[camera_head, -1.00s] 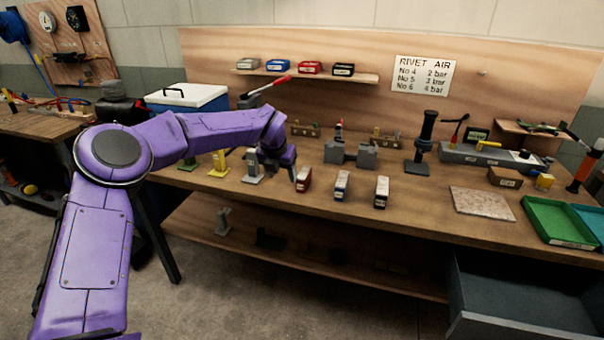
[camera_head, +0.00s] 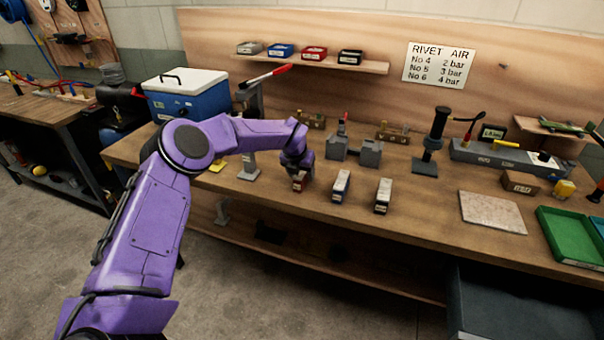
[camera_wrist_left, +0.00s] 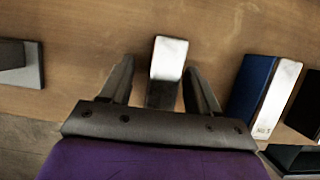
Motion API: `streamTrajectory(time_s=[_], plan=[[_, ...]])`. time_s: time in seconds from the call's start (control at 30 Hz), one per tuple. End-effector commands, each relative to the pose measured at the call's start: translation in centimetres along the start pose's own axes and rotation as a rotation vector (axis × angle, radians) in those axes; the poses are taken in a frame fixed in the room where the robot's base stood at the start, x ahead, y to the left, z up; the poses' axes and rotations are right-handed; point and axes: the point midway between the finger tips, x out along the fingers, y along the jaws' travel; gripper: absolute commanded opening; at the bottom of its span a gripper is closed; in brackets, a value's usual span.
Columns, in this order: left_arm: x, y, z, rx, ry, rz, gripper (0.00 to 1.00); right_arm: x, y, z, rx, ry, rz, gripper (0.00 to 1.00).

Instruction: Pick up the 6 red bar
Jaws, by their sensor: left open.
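The red bar (camera_head: 299,183) stands on the workbench at the left end of a row of three bars. My left gripper (camera_head: 297,168) points down over it and hides part of it. In the left wrist view the bar (camera_wrist_left: 168,58) shows a pale end face and lies between the two open fingers (camera_wrist_left: 158,72), with a visible gap on each side. A dark bar (camera_head: 382,196) is further right.
A grey stand (camera_head: 248,168) is close on the left of the gripper. A grey block fixture (camera_head: 354,151) stands behind the bars. A stone-like plate (camera_head: 492,212) and a green tray (camera_head: 570,238) lie to the right. The bench front edge is near.

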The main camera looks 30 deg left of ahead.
Motion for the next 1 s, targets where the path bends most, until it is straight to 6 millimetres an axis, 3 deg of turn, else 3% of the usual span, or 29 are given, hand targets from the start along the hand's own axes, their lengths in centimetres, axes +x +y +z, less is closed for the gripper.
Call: streamTrajectory(time_s=[0.13, 0.37, 0.53, 0.57, 1.0], plan=[[1.7, -0.2, 0.1, 0.002, 0.001, -0.001, 0.62, -0.6, 0.1, -0.3, 0.000, 0.000, 0.000, 0.00], [1.9, -0.3, 0.1, 0.003, -0.001, -0.002, 0.58, -0.5, 0.1, -0.2, 0.000, 0.000, 0.000, 0.00], [1.9, -0.3, 0.1, 0.003, -0.001, -0.002, 0.03, -0.5, 0.1, -0.2, 0.000, 0.000, 0.000, 0.00], [1.9, -0.3, 0.1, 0.003, -0.001, -0.002, 0.00, -0.5, 0.1, -0.2, 0.000, 0.000, 0.000, 0.00], [1.1, -0.3, 0.5, 0.002, -0.004, -0.003, 0.00, -0.2, 0.0, -0.1, 0.000, 0.000, 0.000, 0.00]])
